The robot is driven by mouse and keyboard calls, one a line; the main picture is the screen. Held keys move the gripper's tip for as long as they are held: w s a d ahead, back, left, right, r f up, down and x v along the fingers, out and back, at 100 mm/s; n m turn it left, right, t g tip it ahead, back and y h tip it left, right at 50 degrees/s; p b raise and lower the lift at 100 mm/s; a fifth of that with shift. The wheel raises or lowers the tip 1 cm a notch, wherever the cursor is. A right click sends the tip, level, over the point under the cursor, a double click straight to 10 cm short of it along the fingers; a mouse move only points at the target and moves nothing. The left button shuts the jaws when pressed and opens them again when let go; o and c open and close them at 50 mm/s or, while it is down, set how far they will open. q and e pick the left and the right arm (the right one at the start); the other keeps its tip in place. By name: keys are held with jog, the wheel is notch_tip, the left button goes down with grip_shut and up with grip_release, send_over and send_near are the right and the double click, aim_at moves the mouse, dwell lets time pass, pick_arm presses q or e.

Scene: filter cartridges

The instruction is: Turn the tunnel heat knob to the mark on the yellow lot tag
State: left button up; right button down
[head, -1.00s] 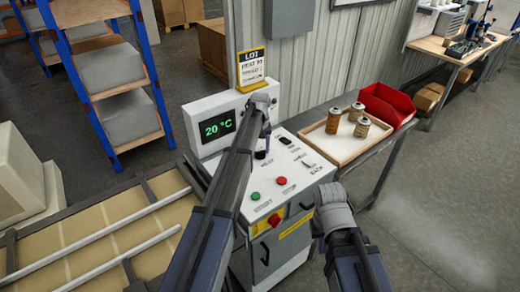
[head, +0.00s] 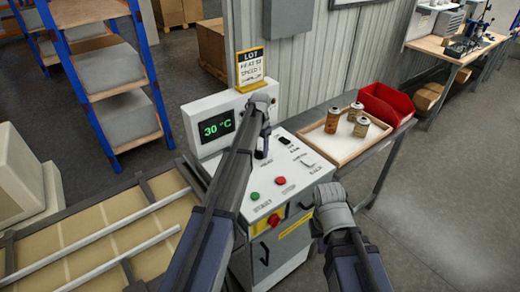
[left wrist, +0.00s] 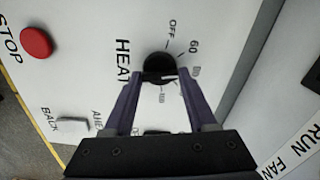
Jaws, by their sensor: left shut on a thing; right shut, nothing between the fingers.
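My left gripper (head: 262,145) is over the control panel, shut on the black heat knob. In the left wrist view its fingers (left wrist: 159,74) grip either side of the knob (left wrist: 158,64), beside the word HEAT. A white pointer line on the knob points right. OFF and 60 are readable on the scale; other marks are blurred or partly hidden. My right gripper (head: 333,205) is shut and empty, right of the panel.
Green (head: 255,196) and red (head: 280,181) buttons and small switches sit on the panel close by. A tray (head: 318,143) with three cans and a red bin (head: 387,104) stand on the table at right.

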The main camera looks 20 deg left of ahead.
pick_arm(q)
jog(key=shift+m, duration=1.1)
jog(key=o, duration=1.3)
jog(key=shift+o, duration=0.2)
jog(key=shift+r, duration=0.1)
notch_tip(320, 180, up, 8)
jog(key=p, duration=0.8)
jog(key=shift+f, duration=0.2)
